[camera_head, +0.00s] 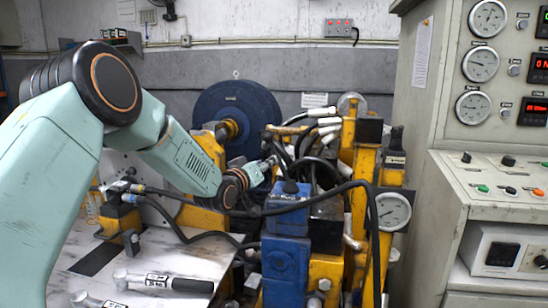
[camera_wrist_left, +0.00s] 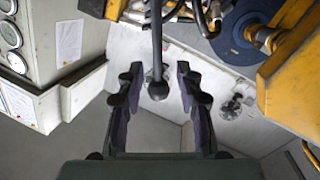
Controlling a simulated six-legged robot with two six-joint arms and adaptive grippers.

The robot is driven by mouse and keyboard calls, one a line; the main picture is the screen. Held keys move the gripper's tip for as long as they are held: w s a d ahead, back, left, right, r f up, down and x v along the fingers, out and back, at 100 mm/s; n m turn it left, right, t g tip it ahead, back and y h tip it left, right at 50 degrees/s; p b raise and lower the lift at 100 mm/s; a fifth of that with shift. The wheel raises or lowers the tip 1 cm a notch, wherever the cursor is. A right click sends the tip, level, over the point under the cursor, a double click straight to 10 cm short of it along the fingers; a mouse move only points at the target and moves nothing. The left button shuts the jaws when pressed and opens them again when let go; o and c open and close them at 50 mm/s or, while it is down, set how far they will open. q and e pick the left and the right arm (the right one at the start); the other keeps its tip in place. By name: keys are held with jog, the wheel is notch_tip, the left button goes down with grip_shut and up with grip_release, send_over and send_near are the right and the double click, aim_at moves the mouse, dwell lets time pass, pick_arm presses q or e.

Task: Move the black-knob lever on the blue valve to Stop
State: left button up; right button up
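The blue valve (camera_head: 286,262) stands at the lower middle of the head view, with hoses around it. In the left wrist view, the lever is a dark rod coming down from the top edge to a round black knob (camera_wrist_left: 158,90). My left gripper (camera_wrist_left: 160,74) is open, with one finger on each side of the knob and visible gaps to both. In the head view, my left gripper (camera_head: 262,168) is small and partly lost among hoses above the valve. The lever and its Stop marking cannot be made out there. My right gripper is in neither view.
A yellow frame (camera_head: 358,165) with black hoses and a pressure gauge (camera_head: 393,210) stands right of the valve. A control cabinet (camera_head: 490,190) fills the right side. A metal table (camera_head: 165,262) with hammer-like tools (camera_head: 165,282) lies at lower left. A blue disc (camera_head: 236,115) stands behind.

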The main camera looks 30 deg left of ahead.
aim_at(274, 154)
pick_arm(q)
jog(key=w, duration=0.5)
jog(key=w+b, duration=0.1)
jog(key=w, duration=0.1)
jog(key=shift+w+a+r, duration=0.15)
jog(key=shift+a+r, duration=0.25)
jog(key=shift+d+r, duration=0.3)
jog(key=shift+r, duration=0.1)
jog(key=shift+w+a+f, duration=0.35)
jog(key=shift+w+f, duration=0.05)
jog(key=shift+s+d+r, duration=0.2)
jog(key=shift+d+r, duration=0.1)
jog(key=shift+c, duration=2.1)
jog(key=shift+w+a+f, duration=0.1)
jog(key=shift+a+f, duration=0.05)
jog(key=shift+a, duration=0.05)
jog(key=c, duration=0.3)
jog(key=shift+d, duration=0.1)
grip_shut()
jog(key=shift+f, duration=0.1)
